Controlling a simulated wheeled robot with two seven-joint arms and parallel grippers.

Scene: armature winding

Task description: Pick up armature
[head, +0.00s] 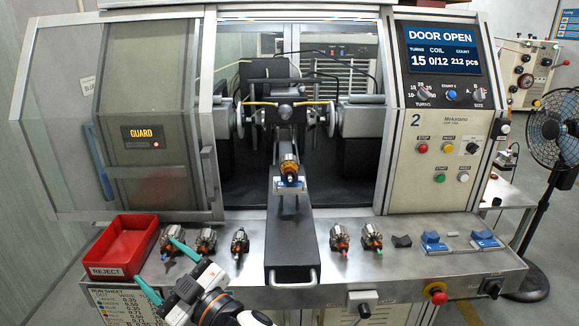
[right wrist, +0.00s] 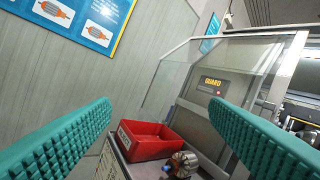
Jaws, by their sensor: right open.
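Several armatures with copper-coloured windings lie on the steel bench. Left of the central slide are a leftmost one (head: 168,246), a second (head: 206,240) and a slimmer third (head: 239,243). Two more, a near one (head: 339,240) and a far one (head: 371,237), lie to the right. Another armature (head: 290,166) sits on the slide's blue-and-white holder. My right gripper (head: 155,260) is open and empty, its teal fingers over the bench's front left, beside the leftmost armature. In the right wrist view, an armature (right wrist: 182,164) lies low, beyond the spread fingers. My left gripper is not in view.
A red reject bin (head: 122,247) stands left of the armatures. The winding machine's guard door (head: 150,130) is swung to the left, and its screen (head: 438,48) reads "DOOR OPEN". The slide (head: 292,250) divides the bench. Blue blocks (head: 434,241) lie at the right.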

